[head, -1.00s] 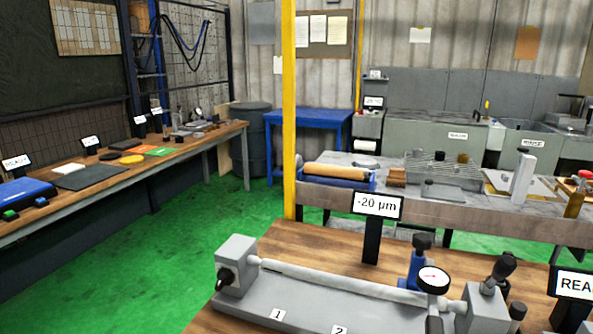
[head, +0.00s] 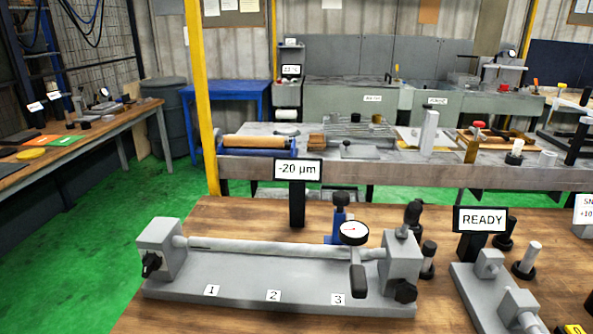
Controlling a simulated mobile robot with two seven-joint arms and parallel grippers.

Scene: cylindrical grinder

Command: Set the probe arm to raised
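A grey bench fixture (head: 250,283) stands on the wooden bench, with labels 1, 2 and 3 along its front. A light grey cylinder (head: 270,247) lies between its two end blocks. A dial gauge (head: 354,232) with a white face stands at the cylinder's right part, on a blue stand (head: 336,222) with a black knob. A dark grey arm or handle (head: 358,281), which looks like the probe arm, points down in front of the cylinder, above label 3. Whether its tip touches the cylinder is hidden. Neither of my grippers is in view.
A sign reading -20 µm (head: 298,169) stands behind the fixture. A READY sign (head: 480,219) and a second grey fixture (head: 490,290) are at the right. Black knobs (head: 413,212) rise near the right end block. The bench in front of the left end is clear.

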